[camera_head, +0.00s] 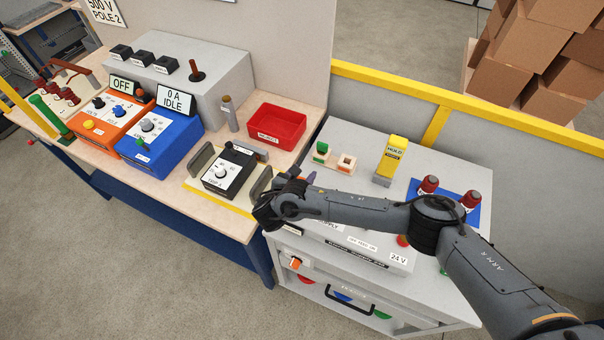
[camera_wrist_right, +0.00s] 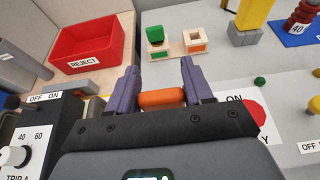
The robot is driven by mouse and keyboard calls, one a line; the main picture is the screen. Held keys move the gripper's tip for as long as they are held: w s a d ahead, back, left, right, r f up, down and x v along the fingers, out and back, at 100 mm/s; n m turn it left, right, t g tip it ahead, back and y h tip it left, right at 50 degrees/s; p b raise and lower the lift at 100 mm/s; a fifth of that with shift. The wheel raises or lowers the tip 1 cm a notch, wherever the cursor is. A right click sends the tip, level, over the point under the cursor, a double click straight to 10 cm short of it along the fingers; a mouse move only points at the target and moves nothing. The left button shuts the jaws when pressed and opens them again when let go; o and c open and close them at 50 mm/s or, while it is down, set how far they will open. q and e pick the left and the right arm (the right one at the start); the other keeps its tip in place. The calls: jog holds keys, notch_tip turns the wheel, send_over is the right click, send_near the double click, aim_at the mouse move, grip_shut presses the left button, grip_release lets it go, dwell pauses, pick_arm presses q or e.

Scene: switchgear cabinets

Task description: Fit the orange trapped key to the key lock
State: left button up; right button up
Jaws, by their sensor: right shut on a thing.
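My right gripper (camera_head: 306,180) is over the left edge of the grey cabinet top, beside the black-and-white trip box. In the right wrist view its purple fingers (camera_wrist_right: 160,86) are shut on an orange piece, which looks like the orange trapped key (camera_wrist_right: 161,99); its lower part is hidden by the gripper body. An orange fitting on a white plate (camera_head: 295,263) sits on the cabinet's front face, below the gripper; I cannot tell whether it is the key lock. My left gripper is not in view.
A pale two-place holder (camera_head: 343,168) has a green block and an orange-marked hollow place. A red reject tray (camera_head: 276,128), a yellow HOLD block (camera_head: 391,157) and a trip box (camera_head: 229,171) stand nearby. Red insulators stand on a blue plate (camera_head: 463,218).

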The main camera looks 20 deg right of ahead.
jog(key=shift+f+b, duration=0.5)
jog(key=shift+f, duration=0.1)
jog(key=shift+f+b, duration=0.65)
jog(key=shift+f, duration=0.2)
jog(key=shift+f+b, duration=0.45)
jog(key=shift+f, duration=0.15)
jog(key=o, duration=1.1)
jog(key=shift+o, duration=0.2)
jog(key=v, duration=1)
jog(key=shift+s+a+r+p, duration=0.15)
jog(key=shift+s+a+p, duration=0.1)
jog(key=shift+a+p, duration=0.1)
